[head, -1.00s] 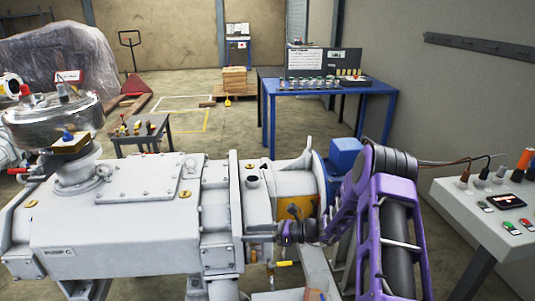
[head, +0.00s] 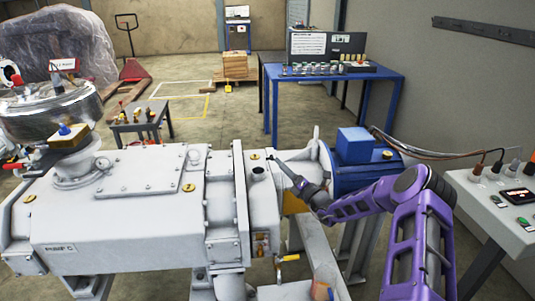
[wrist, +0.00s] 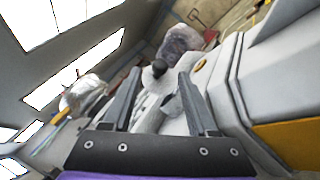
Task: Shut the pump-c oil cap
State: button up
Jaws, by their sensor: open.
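Pump C (head: 120,215) is the large grey-white machine across the left and middle of the head view, with its label on the front. A short upright neck with a dark round top (head: 258,173) stands on its right part. I cannot tell whether that dark top is a cap or an open mouth. My gripper (head: 281,164) is just right of the neck, pointing left at about its height, apart from it and empty. In the wrist view a dark rounded piece (wrist: 159,68) shows beyond and between my open fingers; it looks like the same neck.
A blue motor block (head: 355,145) stands right of the neck. A shiny drum (head: 50,110) is on the pump's left end. A grey control desk (head: 500,205) is at the right. A blue workbench (head: 330,73) stands behind, with open floor around it.

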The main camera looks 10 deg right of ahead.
jog(key=x, duration=0.8)
jog(key=shift+w+a, duration=0.2)
jog(key=shift+w, duration=0.15)
grip_shut()
